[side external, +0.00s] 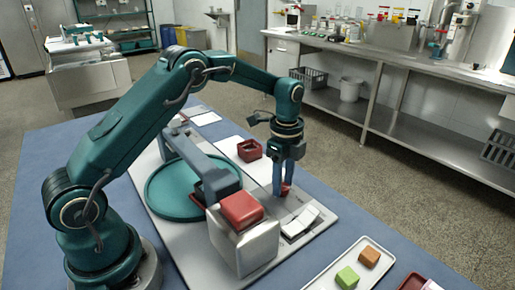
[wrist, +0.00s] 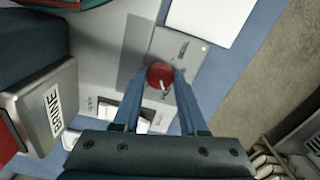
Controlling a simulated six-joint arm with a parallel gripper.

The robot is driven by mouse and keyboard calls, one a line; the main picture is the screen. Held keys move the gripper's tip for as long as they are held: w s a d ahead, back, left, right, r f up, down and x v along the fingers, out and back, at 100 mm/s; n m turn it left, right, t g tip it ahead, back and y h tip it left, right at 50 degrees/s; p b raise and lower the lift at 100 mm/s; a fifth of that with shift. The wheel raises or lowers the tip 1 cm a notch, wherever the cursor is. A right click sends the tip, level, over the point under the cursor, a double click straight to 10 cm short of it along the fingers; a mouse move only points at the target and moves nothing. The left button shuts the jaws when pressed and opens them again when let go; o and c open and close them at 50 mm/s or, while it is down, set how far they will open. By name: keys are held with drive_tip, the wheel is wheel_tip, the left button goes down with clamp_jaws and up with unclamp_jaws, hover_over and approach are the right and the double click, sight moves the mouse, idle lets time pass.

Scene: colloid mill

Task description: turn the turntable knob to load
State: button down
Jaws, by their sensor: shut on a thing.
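The red turntable knob (side external: 287,190) stands on the grey base plate, and only part of it shows between my fingers in the side view. In the wrist view the round knob (wrist: 160,75) has a white pointer line running toward the lower right. My gripper (side external: 281,193) points down and is shut on the knob; in the wrist view its blue fingers (wrist: 158,74) lie on either side of it. Small lettering on the plate near the knob is too small to read. The teal turntable disc (side external: 168,196) lies to the left, partly hidden by the mill.
A metal box with a red top (side external: 241,209) and a blue-grey arm stands left of my gripper. White rocker switches (side external: 300,221) sit close by the knob. A dark red open container (side external: 250,150) is behind. A white tray (side external: 325,284) with green and orange blocks is at front right.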

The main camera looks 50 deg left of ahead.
sight(283, 186)
drive_tip(key=n, duration=1)
drive_tip(key=shift+n, duration=0.4)
idle(0.4)
drive_tip(key=shift+c, duration=2.2)
unclamp_jaws()
drive_tip(key=shift+r, duration=0.1)
drive_tip(key=shift+r, duration=2.5)
